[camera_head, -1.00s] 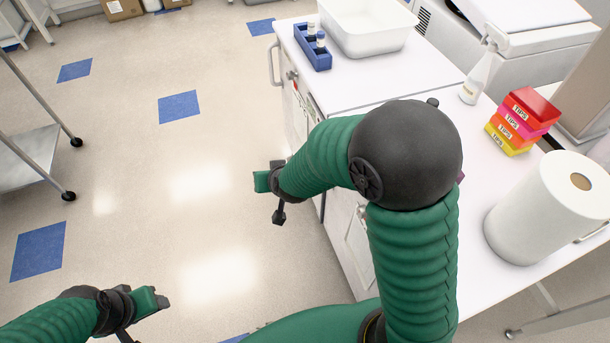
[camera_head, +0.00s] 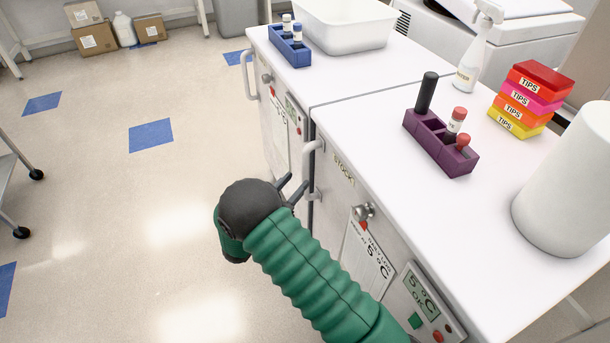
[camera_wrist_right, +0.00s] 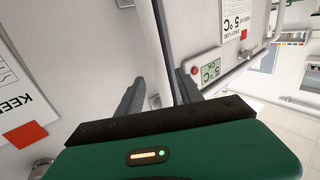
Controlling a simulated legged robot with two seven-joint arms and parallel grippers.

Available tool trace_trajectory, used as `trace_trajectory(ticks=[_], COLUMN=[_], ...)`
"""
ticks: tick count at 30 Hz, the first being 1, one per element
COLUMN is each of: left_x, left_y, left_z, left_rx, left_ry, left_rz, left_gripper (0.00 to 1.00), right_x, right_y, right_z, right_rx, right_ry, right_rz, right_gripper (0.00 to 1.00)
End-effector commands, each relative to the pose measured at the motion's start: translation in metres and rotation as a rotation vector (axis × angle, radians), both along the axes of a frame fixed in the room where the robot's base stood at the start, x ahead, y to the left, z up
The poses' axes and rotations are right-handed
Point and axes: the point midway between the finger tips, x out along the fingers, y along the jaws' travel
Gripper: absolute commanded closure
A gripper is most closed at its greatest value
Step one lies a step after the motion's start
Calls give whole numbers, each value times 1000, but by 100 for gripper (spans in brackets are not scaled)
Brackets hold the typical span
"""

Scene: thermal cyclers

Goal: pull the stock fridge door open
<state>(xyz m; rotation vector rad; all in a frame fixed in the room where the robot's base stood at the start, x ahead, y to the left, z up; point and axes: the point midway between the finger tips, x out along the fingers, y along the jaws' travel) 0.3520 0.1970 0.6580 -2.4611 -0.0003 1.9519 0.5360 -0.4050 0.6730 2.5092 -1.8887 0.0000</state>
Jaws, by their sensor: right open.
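The stock fridge (camera_head: 385,225) is the near white cabinet with the STOCK label. Its door looks shut in the head view. Its pale upright handle (camera_head: 312,165) is at the door's far edge. My right gripper (camera_head: 294,186) is open, with its two dark fingers beside the handle's lower part. In the right wrist view my open fingers (camera_wrist_right: 158,85) point at the fridge fronts, around the dark gap between the cabinets. I cannot tell whether the handle is between them or touched. My left gripper is out of the head view.
A second white cabinet (camera_head: 283,125) with its own handle (camera_head: 249,75) adjoins on the far side. On top stand a purple rack (camera_head: 440,140), tips boxes (camera_head: 527,98), a spray bottle (camera_head: 475,50), a paper roll (camera_head: 565,185) and a blue rack (camera_head: 290,48).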

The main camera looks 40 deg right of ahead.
Motion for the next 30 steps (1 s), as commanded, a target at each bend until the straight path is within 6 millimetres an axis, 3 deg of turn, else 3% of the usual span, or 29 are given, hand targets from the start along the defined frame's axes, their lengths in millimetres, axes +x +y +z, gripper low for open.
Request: trace_trajectory(ticks=[3,7,18,28,30], left_x=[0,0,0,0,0], left_y=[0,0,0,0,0], left_z=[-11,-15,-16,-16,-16], left_rx=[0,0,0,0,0], left_ry=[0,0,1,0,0], left_rz=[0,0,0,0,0], left_gripper=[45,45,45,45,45], right_x=[7,14,17,17,17], right_y=[-28,-49,-59,-59,-59], right_z=[-3,-2,0,0,0], right_rx=[0,1,1,1,1], right_ry=[-1,-2,0,0,0], right_rz=[-2,-1,2,2,2], right_gripper=[57,57,57,99,100])
